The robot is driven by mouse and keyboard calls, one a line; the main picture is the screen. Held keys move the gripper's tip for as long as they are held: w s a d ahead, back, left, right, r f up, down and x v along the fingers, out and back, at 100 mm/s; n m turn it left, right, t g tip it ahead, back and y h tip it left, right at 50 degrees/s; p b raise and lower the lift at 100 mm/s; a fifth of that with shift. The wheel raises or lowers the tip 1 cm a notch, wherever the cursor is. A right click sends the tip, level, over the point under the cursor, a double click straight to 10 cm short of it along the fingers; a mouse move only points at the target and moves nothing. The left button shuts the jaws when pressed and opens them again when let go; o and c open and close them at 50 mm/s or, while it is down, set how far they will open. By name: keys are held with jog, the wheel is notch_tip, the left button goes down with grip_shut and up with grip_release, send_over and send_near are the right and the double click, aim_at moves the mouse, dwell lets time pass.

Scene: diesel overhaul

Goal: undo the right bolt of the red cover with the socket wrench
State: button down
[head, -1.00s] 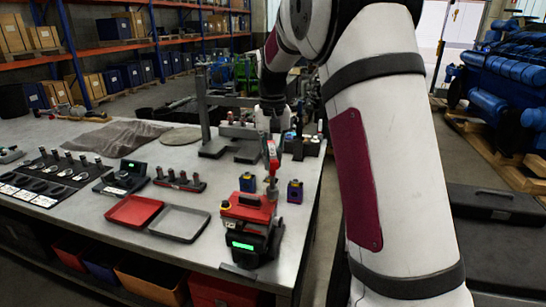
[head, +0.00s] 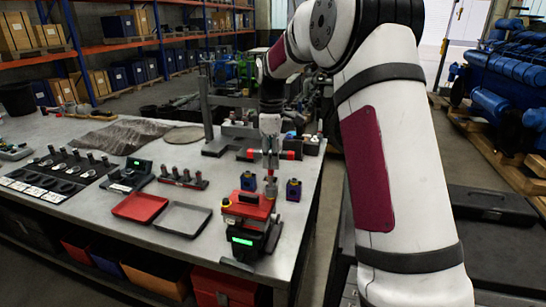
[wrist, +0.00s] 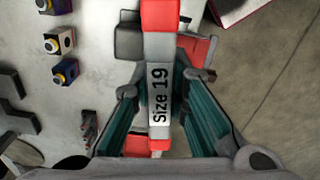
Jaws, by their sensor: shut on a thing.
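My gripper (head: 270,160) is shut on the socket wrench, whose red ends (head: 290,155) stick out on both sides in the head view. In the wrist view the wrench (wrist: 158,90), marked "Size 19", lies between the teal-lined fingers (wrist: 158,120). The wrench is above the far right part of the red cover (head: 248,207), which sits on a dark unit with a lit green display. A short upright piece shows below the wrench at the cover. The cover also shows in the wrist view (wrist: 198,48), partly behind the wrench. I cannot make out the right bolt or whether the socket is seated.
Small blue blocks stand behind the unit (head: 249,181) and to its right (head: 293,190). A red tray (head: 120,214) and a grey tray (head: 163,230) lie to the left. A dark stand (head: 207,110) is behind. The table's right edge is close.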

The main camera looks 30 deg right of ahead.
jog(key=shift+n, duration=0.7)
jog(key=shift+r, duration=0.15)
